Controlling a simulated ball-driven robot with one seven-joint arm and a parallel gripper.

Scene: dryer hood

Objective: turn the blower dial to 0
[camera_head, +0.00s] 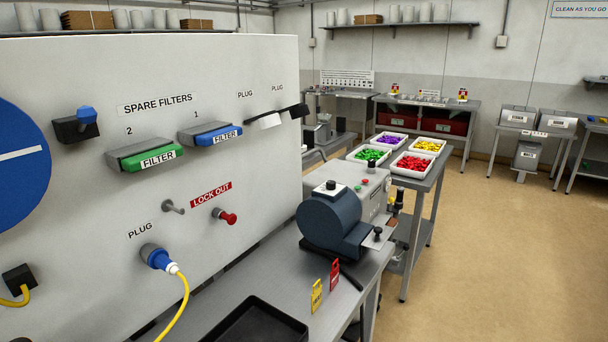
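A large blue disc (18,168) with a white line across it is on the pale upright panel (70,215), cut off by the left edge. The white line runs nearly level, rising slightly to the right. No numbers or label show around the disc, so I cannot tell whether it is the blower dial. A small blue knob (86,115) on a black block sits to its right. My gripper is not visible in this view.
The panel carries a green filter (152,158), a blue filter (216,135), a red lock-out knob (226,216) and a blue plug (156,256) with a yellow cable. A dark rounded machine (333,222) stands on the metal bench. The floor (500,260) at right is clear.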

